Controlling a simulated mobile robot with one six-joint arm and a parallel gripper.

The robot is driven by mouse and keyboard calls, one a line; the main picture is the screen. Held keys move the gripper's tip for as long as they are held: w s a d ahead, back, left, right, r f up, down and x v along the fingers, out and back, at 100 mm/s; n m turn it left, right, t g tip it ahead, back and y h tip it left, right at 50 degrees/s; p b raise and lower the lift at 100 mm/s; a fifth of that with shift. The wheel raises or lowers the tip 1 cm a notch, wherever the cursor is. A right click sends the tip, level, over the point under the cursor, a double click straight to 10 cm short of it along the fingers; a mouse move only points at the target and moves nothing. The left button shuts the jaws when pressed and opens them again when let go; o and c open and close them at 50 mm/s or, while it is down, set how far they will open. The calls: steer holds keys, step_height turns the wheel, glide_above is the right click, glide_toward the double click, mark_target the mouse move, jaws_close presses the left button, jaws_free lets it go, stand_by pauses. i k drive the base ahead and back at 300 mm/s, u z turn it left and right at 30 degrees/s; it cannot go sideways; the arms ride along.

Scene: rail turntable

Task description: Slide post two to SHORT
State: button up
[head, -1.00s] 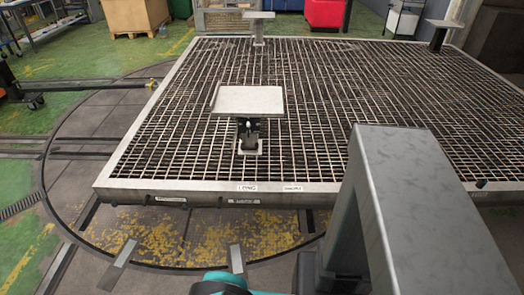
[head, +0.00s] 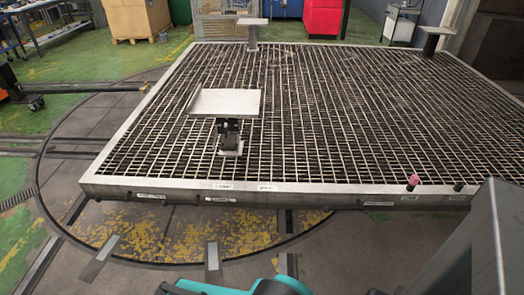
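A grating platform (head: 268,187) with a pale metal frame fills the middle of the view. A post (head: 228,135) with a flat, tray-like metal top (head: 225,102) stands on its left part. A second post (head: 252,34) with a small plate stands at the far edge, and a third (head: 431,42) at the far right corner. I cannot tell which is post two. Small white labels (head: 222,186) sit on the front edge; their print is too small to read surely.
A pink-topped knob (head: 413,182) and a small dark knob (head: 459,186) stand at the platform's front right edge. Rails and yellow-worn floor (head: 190,240) lie in front. A wooden crate (head: 138,18) and a red bin (head: 322,16) stand behind.

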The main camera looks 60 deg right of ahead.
mark_target(231, 145)
steer(key=u, duration=0.05)
steer(key=k, duration=0.3)
steer(key=z, duration=0.45)
steer(key=i, duration=1.7)
steer(key=u, duration=0.2)
